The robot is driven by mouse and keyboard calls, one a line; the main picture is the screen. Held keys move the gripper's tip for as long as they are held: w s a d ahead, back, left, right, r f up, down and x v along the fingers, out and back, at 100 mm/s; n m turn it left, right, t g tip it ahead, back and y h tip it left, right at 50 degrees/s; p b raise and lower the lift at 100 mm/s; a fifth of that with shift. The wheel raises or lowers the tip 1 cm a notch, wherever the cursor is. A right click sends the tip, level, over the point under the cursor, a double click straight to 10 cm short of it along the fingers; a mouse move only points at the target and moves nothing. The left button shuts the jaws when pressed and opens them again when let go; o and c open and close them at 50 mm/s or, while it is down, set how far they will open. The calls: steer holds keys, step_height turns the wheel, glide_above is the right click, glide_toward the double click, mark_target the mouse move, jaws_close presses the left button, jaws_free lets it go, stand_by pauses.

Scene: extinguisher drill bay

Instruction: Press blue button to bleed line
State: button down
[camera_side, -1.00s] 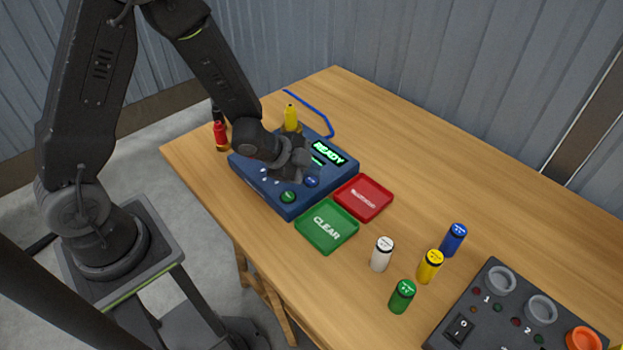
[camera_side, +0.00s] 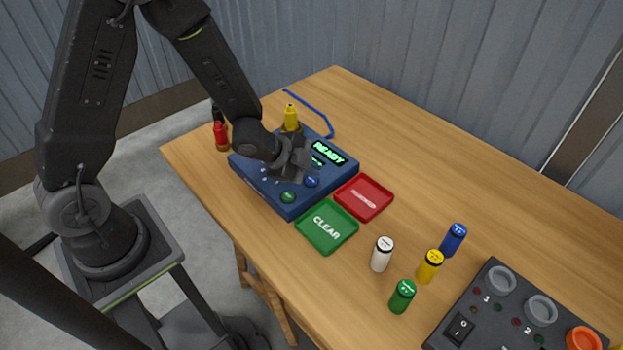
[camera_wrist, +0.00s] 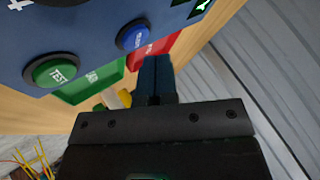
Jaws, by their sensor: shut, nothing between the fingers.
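The blue button (camera_side: 311,182) is on the top face of a dark blue console (camera_side: 270,192), right of a green button (camera_side: 288,197). In the wrist view the blue button (camera_wrist: 132,36) shows clear of my fingers, and the green button marked TEST (camera_wrist: 55,70) is to its left. My gripper (camera_side: 314,176) is over the console, close to the blue button. In the wrist view my gripper (camera_wrist: 155,62) is shut with nothing in it, its fingertips just right of and below the blue button. I cannot tell if they touch the console. The console's display (camera_side: 328,153) reads READY.
A green CLEAR tray (camera_side: 327,227) and a red tray (camera_side: 364,198) lie in front of the console. White (camera_side: 382,254), green (camera_side: 402,297), yellow (camera_side: 430,267) and blue (camera_side: 453,240) cylinders stand right. A dark socket box (camera_side: 490,310) is at lower right. Red (camera_side: 221,136) and yellow (camera_side: 291,118) cylinders stand near the console.

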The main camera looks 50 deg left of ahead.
mark_target(312, 182)
steer(key=shift+f, duration=0.15)
steer(key=shift+f, duration=0.25)
steer(key=shift+f, duration=0.45)
stand_by(0.9)
steer(key=shift+r, duration=0.85)
steer(key=shift+r, duration=2.55)
